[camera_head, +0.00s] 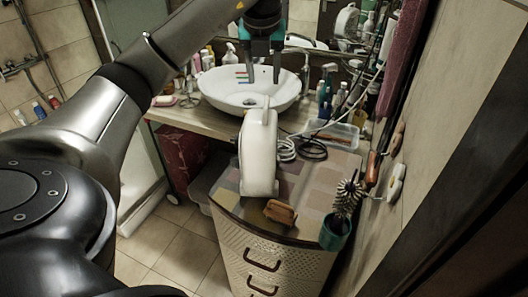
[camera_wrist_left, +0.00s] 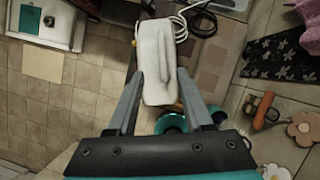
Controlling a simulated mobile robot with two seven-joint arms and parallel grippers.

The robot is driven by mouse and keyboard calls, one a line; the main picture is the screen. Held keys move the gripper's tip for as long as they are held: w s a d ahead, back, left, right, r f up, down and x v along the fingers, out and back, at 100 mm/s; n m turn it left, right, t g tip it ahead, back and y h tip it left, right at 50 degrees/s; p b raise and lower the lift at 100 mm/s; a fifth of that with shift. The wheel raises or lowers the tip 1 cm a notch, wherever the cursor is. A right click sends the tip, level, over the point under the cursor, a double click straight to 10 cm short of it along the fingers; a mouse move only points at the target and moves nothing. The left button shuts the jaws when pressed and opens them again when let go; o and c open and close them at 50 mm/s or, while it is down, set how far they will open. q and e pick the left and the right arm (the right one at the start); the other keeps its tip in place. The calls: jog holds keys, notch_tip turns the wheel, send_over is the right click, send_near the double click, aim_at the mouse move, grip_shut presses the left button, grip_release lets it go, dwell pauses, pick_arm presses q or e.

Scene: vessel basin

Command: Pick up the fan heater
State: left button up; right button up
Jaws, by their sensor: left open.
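The fan heater (camera_head: 258,160) is a white, upright, narrow body with a handle-like top. It stands on the patterned top of the wicker cabinet in the head view. My left gripper (camera_head: 263,76) is open and empty, pointing down, higher in the picture than the heater, in front of the basin view. In the left wrist view the heater (camera_wrist_left: 157,62) shows between the two spread fingers of my gripper (camera_wrist_left: 158,78); I see no contact, and the distance is hard to judge. My right gripper is not in view.
A wooden brush (camera_head: 280,212) lies on the cabinet (camera_head: 225,192) in front of the heater. A teal cup (camera_head: 335,232) with a round brush is at its right edge. Coiled cables (camera_head: 312,149) and a clear tray (camera_head: 333,134) lie behind. A white basin (camera_head: 215,88) stands farther back.

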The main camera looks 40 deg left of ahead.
aim_at(266, 104)
pick_arm(q)
jog(key=x, duration=0.3)
jog(key=shift+f, duration=0.15)
jog(key=shift+w+a+f, duration=0.2)
jog(key=shift+w+f, duration=0.05)
jog(key=shift+f, duration=0.4)
jog(key=shift+w+f, duration=0.1)
jog(key=shift+f, duration=0.1)
jog(key=f, duration=0.2)
jog(key=f+p, duration=0.1)
jog(key=f, duration=0.1)
jog(key=shift+w+f, duration=0.1)
jog(key=shift+w, duration=0.3)
jog(key=shift+w+a+f, duration=0.15)
jog(key=shift+a+f, duration=0.05)
jog(key=shift+f, duration=0.15)
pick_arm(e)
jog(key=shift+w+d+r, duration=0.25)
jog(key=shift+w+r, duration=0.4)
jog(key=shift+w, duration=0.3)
pick_arm(q)
grip_shut()
